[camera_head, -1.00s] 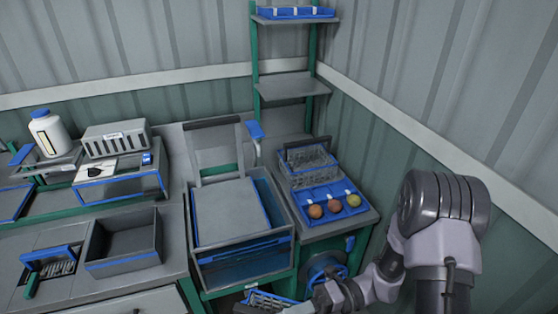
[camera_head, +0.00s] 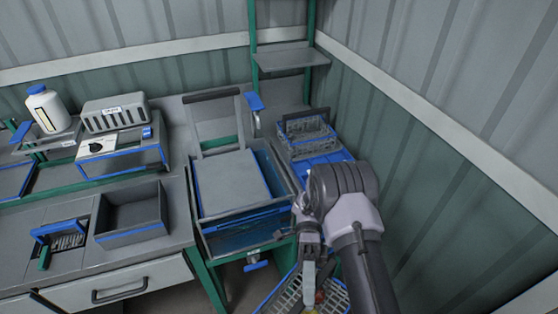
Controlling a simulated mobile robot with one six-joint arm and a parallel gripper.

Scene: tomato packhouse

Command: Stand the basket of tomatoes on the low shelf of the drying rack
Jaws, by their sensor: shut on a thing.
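The basket (camera_head: 335,292) has grey mesh and a blue rim. It hangs low at the bottom edge of the head view, partly cut off and partly behind my arm. A little red and yellow shows in it, probably tomatoes. My gripper (camera_head: 309,278) is over the basket and shut on it; the fingertips and the exact hold are hard to make out. The drying rack (camera_head: 254,75) has green posts at the back corner. Its grey shelf (camera_head: 285,57) is empty; the rack's upper part is out of view.
Another wire basket (camera_head: 305,131) with a dark handle stands on the right bench, by a blue tray (camera_head: 322,158) that my arm partly covers. A blue-edged tank (camera_head: 245,228) with a grey lid is left of my arm. A grey bin (camera_head: 130,235) stands further left. The wall is close on the right.

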